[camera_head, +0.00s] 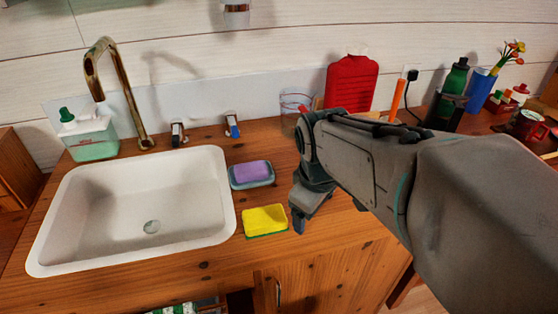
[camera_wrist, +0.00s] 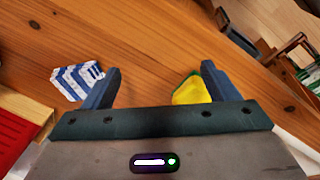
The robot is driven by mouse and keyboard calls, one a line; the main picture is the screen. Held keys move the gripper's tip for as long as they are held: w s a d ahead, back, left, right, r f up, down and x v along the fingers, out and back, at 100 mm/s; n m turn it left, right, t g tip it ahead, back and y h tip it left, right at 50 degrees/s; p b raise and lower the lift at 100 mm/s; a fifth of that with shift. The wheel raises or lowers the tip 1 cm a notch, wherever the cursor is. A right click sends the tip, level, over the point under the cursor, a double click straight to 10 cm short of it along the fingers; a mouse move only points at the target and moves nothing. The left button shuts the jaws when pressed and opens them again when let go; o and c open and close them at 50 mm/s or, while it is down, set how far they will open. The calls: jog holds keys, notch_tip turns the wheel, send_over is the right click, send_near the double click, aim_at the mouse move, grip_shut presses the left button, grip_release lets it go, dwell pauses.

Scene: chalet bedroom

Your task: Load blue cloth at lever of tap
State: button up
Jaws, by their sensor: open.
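A blue-and-white striped cloth (camera_wrist: 78,80) lies on the wooden counter in the wrist view, just outside the left finger. I cannot make it out in the head view, where my arm covers part of the counter. My gripper (camera_wrist: 160,72) is open, with nothing held between its fingers; in the head view it (camera_head: 299,214) points down over the counter, right of the yellow sponge. The brass tap (camera_head: 118,90) rises behind the white sink. Its two levers stand to its right: the left lever (camera_head: 178,134) and the right lever (camera_head: 232,126), which has a blue part.
The sink (camera_head: 120,205) is empty. A yellow sponge (camera_head: 265,220) and a purple soap in a dish (camera_head: 252,173) lie right of it. A clear glass (camera_head: 295,106), red bottle-shaped item (camera_head: 351,84) and green bottle (camera_head: 456,78) stand behind. A soap dispenser (camera_head: 88,136) stands left of the tap.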

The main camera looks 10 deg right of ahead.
jog(key=s+f+m, duration=0.1)
jog(key=m, duration=0.1)
jog(key=s+a+f+m, duration=0.1)
jog(key=s+m, duration=0.1)
jog(key=m, duration=0.1)
jog(key=s+a+m+y, duration=0.1)
jog(key=m, duration=0.1)
jog(key=shift+s+f, duration=0.15)
jog(key=shift+f, duration=0.25)
jog(key=c, duration=0.4)
jog(key=w+r+p, duration=0.1)
jog(key=w+r, duration=0.1)
jog(key=w+r+p, duration=0.1)
jog(key=w+r, duration=0.1)
jog(key=shift+w+a+r+p, duration=0.2)
jog(key=shift+r+p, duration=0.1)
jog(key=shift+r, duration=0.05)
jog(key=c, duration=0.5)
jog(key=w+a+r+g+p, duration=0.1)
jog(key=w+a+r+p, duration=0.2)
jog(key=w+r+p, duration=0.55)
jog(key=shift+c, duration=0.2)
notch_tip(320, 180, up, 4)
jog(key=g+p, duration=0.1)
jog(key=p, duration=0.6)
send_over(234, 126)
notch_tip(234, 126, down, 13)
jog(key=shift+r+p, duration=0.1)
jog(key=shift+p, duration=0.35)
